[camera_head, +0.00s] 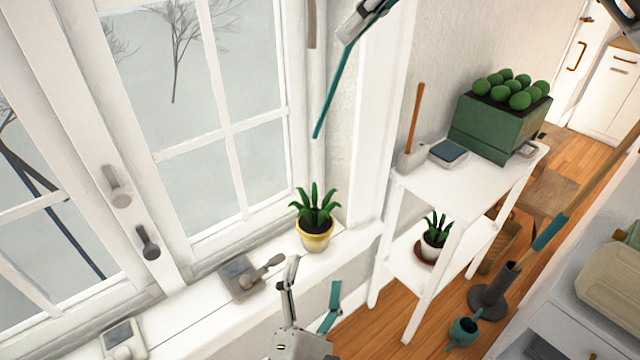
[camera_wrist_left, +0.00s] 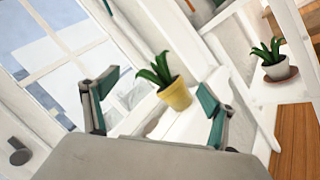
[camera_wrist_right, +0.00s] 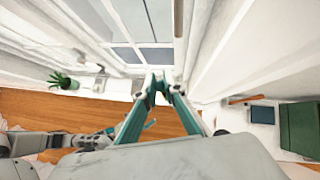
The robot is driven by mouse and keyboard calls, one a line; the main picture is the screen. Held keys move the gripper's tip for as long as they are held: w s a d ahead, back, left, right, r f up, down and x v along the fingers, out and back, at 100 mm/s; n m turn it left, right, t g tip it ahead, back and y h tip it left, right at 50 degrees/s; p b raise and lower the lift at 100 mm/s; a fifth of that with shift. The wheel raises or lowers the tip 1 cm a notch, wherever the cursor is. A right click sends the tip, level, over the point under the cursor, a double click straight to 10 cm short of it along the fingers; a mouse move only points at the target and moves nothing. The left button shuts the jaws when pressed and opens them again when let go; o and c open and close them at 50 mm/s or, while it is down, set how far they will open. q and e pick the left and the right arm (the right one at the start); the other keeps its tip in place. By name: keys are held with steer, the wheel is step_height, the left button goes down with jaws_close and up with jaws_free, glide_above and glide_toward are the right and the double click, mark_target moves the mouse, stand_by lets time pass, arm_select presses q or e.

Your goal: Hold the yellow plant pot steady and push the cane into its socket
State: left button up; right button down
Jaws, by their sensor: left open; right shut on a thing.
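The yellow plant pot (camera_head: 315,242) with a spiky green plant stands upright on the white windowsill; it also shows in the left wrist view (camera_wrist_left: 176,94). My left gripper (camera_head: 314,275) is open and empty in front of the pot, which shows between its fingers but beyond their tips. My right gripper (camera_head: 352,40) is high above and right of the pot, shut on a thin teal cane (camera_head: 329,100). The cane slants down to the left, its lower end well above the plant. The socket cannot be made out.
A grey device with a handle (camera_head: 243,277) lies on the sill left of the pot. A white shelf (camera_head: 425,185) stands to the right with a green planter (camera_head: 495,128) and a second plant (camera_head: 435,232) in a white pot. The window (camera_head: 205,110) is close behind.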

mark_target(316, 227)
arm_select(q)
steer(key=w+f+n+y, duration=0.1)
steer(key=w+n, duration=0.3)
steer(key=w, duration=0.1)
steer(key=w+f+n+g+y, duration=0.1)
steer(key=w+f+n+y, duration=0.1)
steer(key=w+n, duration=0.3)
steer(key=w+a+f+n+g+y, duration=0.1)
steer(key=w+f+n+y, duration=0.1)
steer(key=w+n, duration=0.2)
steer(key=shift+w+a, duration=0.1)
steer(key=shift+w, duration=1.4)
steer(key=c, duration=1.7)
steer(key=shift+c, duration=0.2)
